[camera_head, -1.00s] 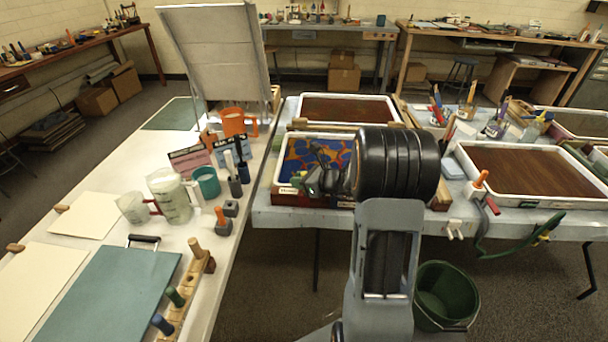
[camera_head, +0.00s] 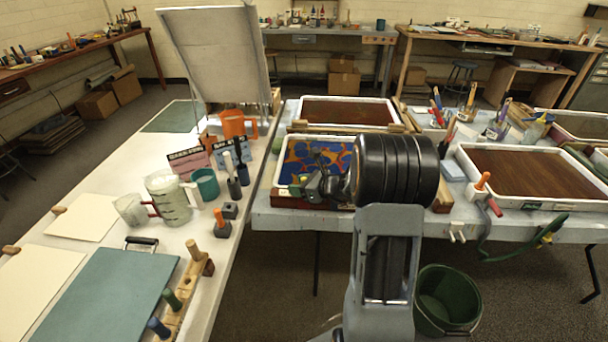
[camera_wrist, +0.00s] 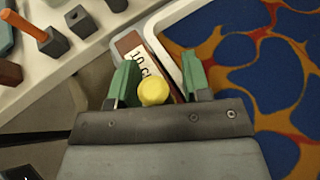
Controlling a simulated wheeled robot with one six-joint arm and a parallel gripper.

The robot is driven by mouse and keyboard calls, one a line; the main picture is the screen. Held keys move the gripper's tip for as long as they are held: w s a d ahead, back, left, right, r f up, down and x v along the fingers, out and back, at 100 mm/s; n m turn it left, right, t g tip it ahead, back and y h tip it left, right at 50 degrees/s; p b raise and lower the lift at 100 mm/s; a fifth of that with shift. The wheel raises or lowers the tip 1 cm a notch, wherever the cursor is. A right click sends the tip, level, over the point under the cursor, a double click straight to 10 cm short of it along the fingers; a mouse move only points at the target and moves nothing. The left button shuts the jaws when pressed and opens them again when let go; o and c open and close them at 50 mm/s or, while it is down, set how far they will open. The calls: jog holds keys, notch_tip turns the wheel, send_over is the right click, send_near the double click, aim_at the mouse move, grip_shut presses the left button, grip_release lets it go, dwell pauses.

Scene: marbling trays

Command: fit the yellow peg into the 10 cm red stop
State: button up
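The yellow peg (camera_wrist: 153,91) shows end-on in the wrist view, between the green fingers of my gripper (camera_wrist: 158,82). It lies close to the left finger, with a gap beside the right finger. The gripper looks open around it. The red stop (camera_wrist: 171,78) has a white label starting with "10" and lies just beyond the peg, along the white tray rim. I cannot tell whether the peg's lower end is in the stop. In the head view my gripper (camera_head: 322,187) is over the front edge of the blue-and-orange tray; the peg is not discernible there.
The marbling tray (camera_wrist: 166,24) has a white rim and a blue-and-orange surface. On the left bench, an orange peg stands in a grey block (camera_head: 222,230), near a measuring jug (camera_head: 168,198) and a wooden peg rack (camera_head: 187,290). A green bucket (camera_head: 445,300) is on the floor.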

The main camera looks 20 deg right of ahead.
jog(key=shift+o, duration=0.4)
jog(key=shift+s+d+r, duration=0.2)
jog(key=shift+s+d, duration=0.1)
jog(key=shift+s, duration=0.05)
jog(key=p+v, duration=0.1)
jog(key=v, duration=1.1)
jog(key=shift+s+d+p, duration=0.15)
jog(key=shift+s+p, duration=0.15)
jog(key=shift+s, duration=0.1)
jog(key=shift+r, duration=0.1)
jog(key=s+a+f+n+g+h+p, duration=0.1)
jog(key=s+a+n+g+p, duration=0.2)
jog(key=s+a+n+g, duration=0.7)
jog(key=s+a+r+n+t+h+p, duration=0.1)
jog(key=a+r+n+h+p, duration=0.2)
jog(key=r+n, duration=0.5)
jog(key=s+a+r+n+t+h+p, duration=0.1)
jog(key=a+r+n+h+p, duration=0.2)
jog(key=r+n+p, duration=0.3)
notch_tip(320, 180, up, 2)
jog(key=a+n, duration=0.1)
jog(key=n, duration=0.4)
jog(key=shift+s, duration=0.4)
